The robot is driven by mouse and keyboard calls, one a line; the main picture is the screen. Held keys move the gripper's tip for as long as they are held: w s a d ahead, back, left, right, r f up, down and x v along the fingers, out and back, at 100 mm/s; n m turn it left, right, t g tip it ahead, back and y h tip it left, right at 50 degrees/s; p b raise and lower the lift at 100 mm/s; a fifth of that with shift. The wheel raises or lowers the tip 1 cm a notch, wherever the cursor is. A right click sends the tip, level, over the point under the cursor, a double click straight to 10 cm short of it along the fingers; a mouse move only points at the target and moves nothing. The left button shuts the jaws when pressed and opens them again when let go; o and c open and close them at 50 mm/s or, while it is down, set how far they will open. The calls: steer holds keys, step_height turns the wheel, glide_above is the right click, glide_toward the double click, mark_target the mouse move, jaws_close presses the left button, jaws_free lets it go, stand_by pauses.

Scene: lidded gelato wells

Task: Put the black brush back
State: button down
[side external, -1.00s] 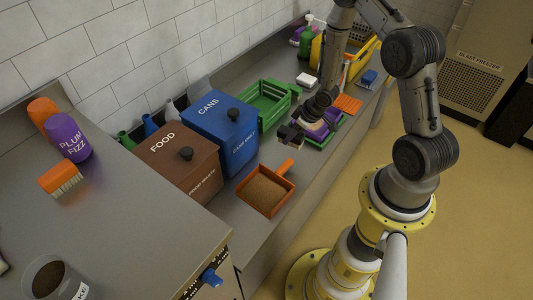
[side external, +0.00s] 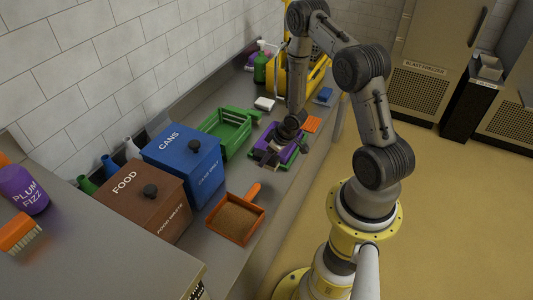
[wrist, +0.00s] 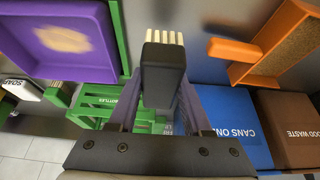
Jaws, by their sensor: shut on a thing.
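My gripper (wrist: 160,110) is shut on the black brush (wrist: 163,72), gripping its dark body. The brush's pale bristles stick out past the far end in the wrist view. In the side external view my gripper (side external: 270,156) hangs low over the counter, beside a purple pan. The brush is small and dark there, hard to tell from the fingers. The purple pan (wrist: 88,66) has a tan patch inside and lies left of the brush in the wrist view, with a green edge by it. I cannot tell whether the brush touches anything.
A green crate (side external: 226,146), a blue cans bin (side external: 182,158) and a brown food waste bin (side external: 143,203) stand along the wall. An orange dustpan (side external: 258,209) lies in front of them. An orange brush (side external: 20,232) and a purple bottle (side external: 25,190) are on the near counter.

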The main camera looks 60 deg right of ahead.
mark_target(276, 158)
steer(key=shift+f, duration=2.9)
steer(key=shift+f, duration=0.45)
steer(key=c, duration=0.7)
jaws_free()
steer(key=shift+o, duration=0.2)
steer(key=o, duration=0.6)
steer(key=shift+c, duration=0.2)
steer(key=shift+r, duration=0.1)
steer(key=shift+v, duration=3.9)
